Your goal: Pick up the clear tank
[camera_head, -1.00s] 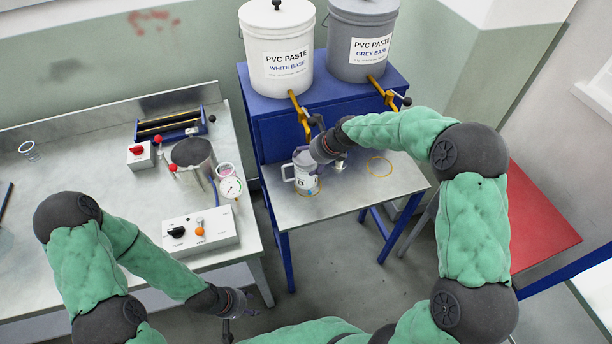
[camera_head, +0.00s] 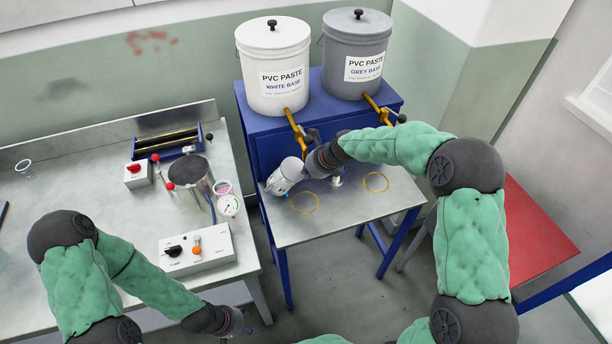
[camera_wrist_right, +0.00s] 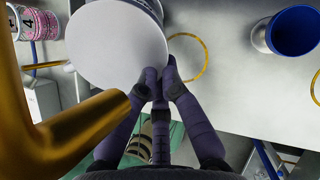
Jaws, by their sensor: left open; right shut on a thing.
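A clear-walled tank (camera_head: 198,182) with a dark round top and red knobs stands on the steel bench at the left in the head view. My left gripper (camera_head: 243,324) is open and empty, low in front of the bench and well apart from the tank. My right gripper (camera_head: 308,168) is shut on a pale jug (camera_head: 285,176), tilted over the left part of the small table, near the yellow tap. In the right wrist view the jug (camera_wrist_right: 118,42) shows a flat white round face beside my right fingertips (camera_wrist_right: 163,80). The jug's handle is mostly hidden.
White and grey paste buckets (camera_head: 273,70) stand on the blue stand with yellow taps (camera_head: 299,130). Two yellow rings (camera_head: 305,203) mark the small table. A gauge (camera_head: 228,205), control box (camera_head: 198,250) and red-buttoned box (camera_head: 137,174) surround the tank.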

